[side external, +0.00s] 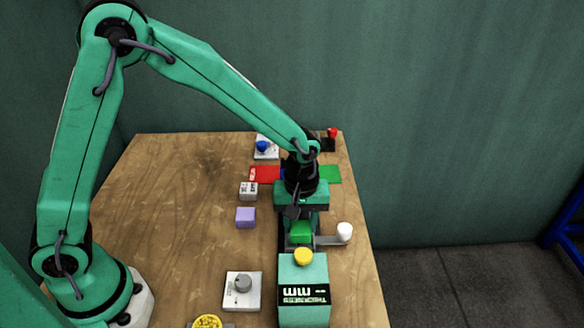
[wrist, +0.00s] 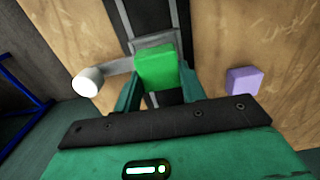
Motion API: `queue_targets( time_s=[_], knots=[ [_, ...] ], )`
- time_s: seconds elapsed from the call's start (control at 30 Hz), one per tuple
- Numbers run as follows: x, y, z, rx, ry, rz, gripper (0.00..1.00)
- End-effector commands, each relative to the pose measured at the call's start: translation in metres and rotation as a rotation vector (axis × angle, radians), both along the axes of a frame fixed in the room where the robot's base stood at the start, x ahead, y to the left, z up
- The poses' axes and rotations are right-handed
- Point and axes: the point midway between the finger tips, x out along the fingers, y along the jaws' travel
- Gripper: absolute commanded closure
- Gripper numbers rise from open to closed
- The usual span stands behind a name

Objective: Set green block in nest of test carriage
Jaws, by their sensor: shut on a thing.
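The green block (side external: 301,231) is between the two fingers of my gripper (side external: 300,222), which is shut on it. In the wrist view the green block (wrist: 156,66) shows between the finger ends of my gripper (wrist: 158,86). The test carriage appears as a grey frame (wrist: 153,40) at the block's far edge, with a side arm ending in a white knob (wrist: 87,82). In the side view this knob (side external: 344,232) is right of the block. The block is at or just over the carriage; whether it rests in the nest is hidden.
A thickness gauge box (side external: 303,285) with a yellow button stands in front of the carriage. A lavender block (side external: 246,217) and a white printed block (side external: 248,191) lie to the left. A grey dial on a white plate (side external: 242,290) is front left. The left tabletop is clear.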

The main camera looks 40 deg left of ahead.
Motion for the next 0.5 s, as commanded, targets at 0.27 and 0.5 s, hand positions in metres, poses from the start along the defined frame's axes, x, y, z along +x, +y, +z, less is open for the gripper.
queue_targets(
  time_s=[0.27,0.5],
  knots=[
    [-0.0002,0.0001,-0.0033,0.001,0.001,0.000,0.80],
    [-0.0003,0.0001,-0.0059,0.001,0.002,0.000,0.80]
  ],
)
